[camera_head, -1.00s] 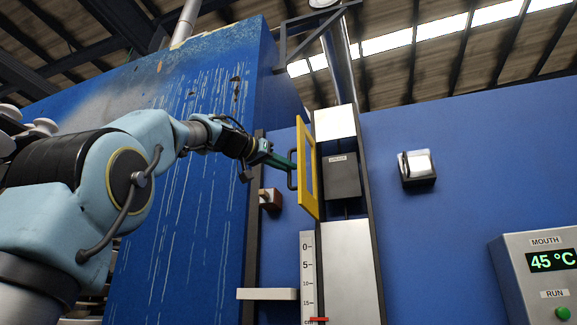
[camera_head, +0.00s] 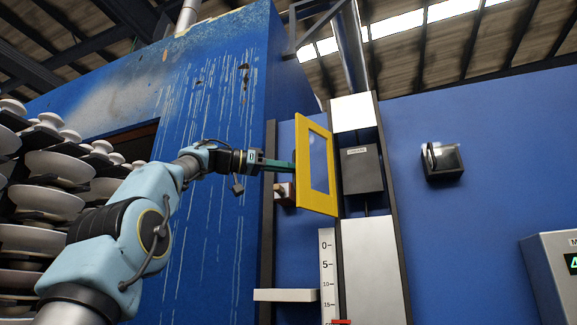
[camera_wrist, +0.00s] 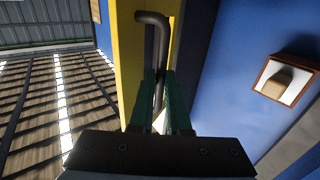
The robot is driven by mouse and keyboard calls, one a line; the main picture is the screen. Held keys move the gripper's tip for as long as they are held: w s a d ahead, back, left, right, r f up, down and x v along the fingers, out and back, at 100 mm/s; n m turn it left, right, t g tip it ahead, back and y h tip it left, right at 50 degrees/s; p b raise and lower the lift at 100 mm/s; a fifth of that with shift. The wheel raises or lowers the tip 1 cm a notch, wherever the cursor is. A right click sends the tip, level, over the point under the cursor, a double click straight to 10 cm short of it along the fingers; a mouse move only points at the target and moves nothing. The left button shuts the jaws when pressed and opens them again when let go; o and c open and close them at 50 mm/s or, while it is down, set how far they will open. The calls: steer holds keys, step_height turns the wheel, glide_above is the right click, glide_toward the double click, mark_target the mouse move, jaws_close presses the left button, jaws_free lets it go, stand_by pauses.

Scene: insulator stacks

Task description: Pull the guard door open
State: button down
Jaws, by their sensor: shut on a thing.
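The yellow guard door (camera_head: 304,182) stands swung out from the tall narrow cabinet, with a clear window in its frame. Its yellow face also shows in the wrist view (camera_wrist: 130,55). My gripper (camera_head: 292,166) reaches the door from the left. In the wrist view its green fingers (camera_wrist: 160,100) are shut on the dark bar handle (camera_wrist: 159,50), which stands upright between them. In the head view the handle is hidden behind the door and fingers. Behind the door, a dark grey box (camera_head: 362,172) sits in the open part of the cabinet.
A white ledge (camera_head: 285,295) and a scale (camera_head: 327,270) are below the door. A small red-framed box (camera_head: 284,192) is on the blue wall behind my gripper. Insulator stacks (camera_head: 45,205) stand at left. A wall switch box (camera_head: 441,160) is at right.

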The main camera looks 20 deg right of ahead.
steer(key=shift+w+f, duration=0.25)
steer(key=shift+w, duration=0.35)
steer(key=c, duration=1.2)
jaws_free()
steer(key=shift+w+d+n, duration=0.1)
steer(key=shift+w+n, duration=0.1)
steer(key=shift+n, duration=0.1)
steer(key=o, duration=0.3)
steer(key=shift+s, duration=0.1)
steer(key=shift+s+r, duration=0.1)
steer(key=shift+s, duration=0.05)
steer(key=a, duration=0.3)
steer(key=a+b, duration=0.1)
steer(key=a, duration=0.3)
steer(key=w+a, duration=0.1)
steer(key=a, duration=0.2)
steer(key=shift+a+b, duration=0.3)
steer(key=shift+a, duration=0.05)
steer(key=shift+a, duration=0.1)
